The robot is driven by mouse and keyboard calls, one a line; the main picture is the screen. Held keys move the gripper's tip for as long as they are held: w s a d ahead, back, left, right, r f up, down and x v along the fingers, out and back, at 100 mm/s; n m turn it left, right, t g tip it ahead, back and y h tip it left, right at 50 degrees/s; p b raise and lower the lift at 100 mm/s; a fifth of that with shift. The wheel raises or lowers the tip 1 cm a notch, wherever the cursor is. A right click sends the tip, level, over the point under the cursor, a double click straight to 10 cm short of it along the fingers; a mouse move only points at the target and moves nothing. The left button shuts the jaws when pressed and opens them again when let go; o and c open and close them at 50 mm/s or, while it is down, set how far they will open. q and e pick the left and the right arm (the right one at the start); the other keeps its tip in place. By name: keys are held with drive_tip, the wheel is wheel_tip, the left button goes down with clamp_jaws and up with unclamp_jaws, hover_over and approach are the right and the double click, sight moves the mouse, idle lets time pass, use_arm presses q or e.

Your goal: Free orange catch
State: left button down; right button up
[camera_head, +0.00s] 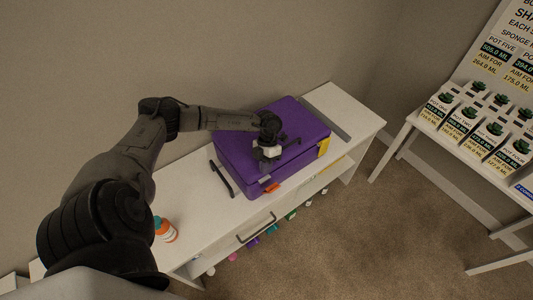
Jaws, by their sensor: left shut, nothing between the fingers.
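A purple case (307,118) with its lid down lies on a white cabinet top. An orange catch (271,188) shows low on its front side. A grey catch (264,180) sits just above it. My left gripper (268,155) is over the front part of the lid, shut and empty, a little behind the orange catch. I cannot tell whether its fingertips touch the case. My right gripper is not in view.
The white cabinet (190,232) has a dark drawer handle and a lower shelf with several small coloured items. An orange and white bottle (166,231) stands left of the case. A white table (420,122) with several labelled pots is at right. Carpet lies between.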

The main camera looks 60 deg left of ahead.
sight(274, 190)
use_arm(q)
drive_tip(key=d+f, duration=0.2)
drive_tip(key=shift+d+f+p, duration=0.2)
drive_tip(key=shift+d+p, duration=0.1)
drive_tip(key=shift+p, duration=0.1)
drive_tip(key=shift+w+d+f, duration=0.15)
drive_tip(key=shift+d+f, duration=0.35)
drive_tip(key=shift+d, duration=0.25)
drive_tip(key=shift+d+p, duration=0.1)
drive_tip(key=shift+p, duration=0.2)
drive_tip(key=shift+w+d+f+y+p, duration=0.15)
drive_tip(key=shift+d+y+p, duration=0.15)
drive_tip(key=shift+d+y, duration=0.25)
drive_tip(key=shift+w+d+f+y+p, duration=0.1)
drive_tip(key=shift+d+y+p, duration=0.15)
drive_tip(key=shift+d+y, duration=0.3)
drive_tip(key=d+f+n+g+y+b, duration=0.1)
drive_tip(key=d+f+y, duration=0.2)
drive_tip(key=d+f, duration=0.1)
drive_tip(key=shift+w+d+f+y, duration=0.25)
drive_tip(key=shift+w+f+y, duration=0.15)
drive_tip(key=shift+w+f, duration=0.05)
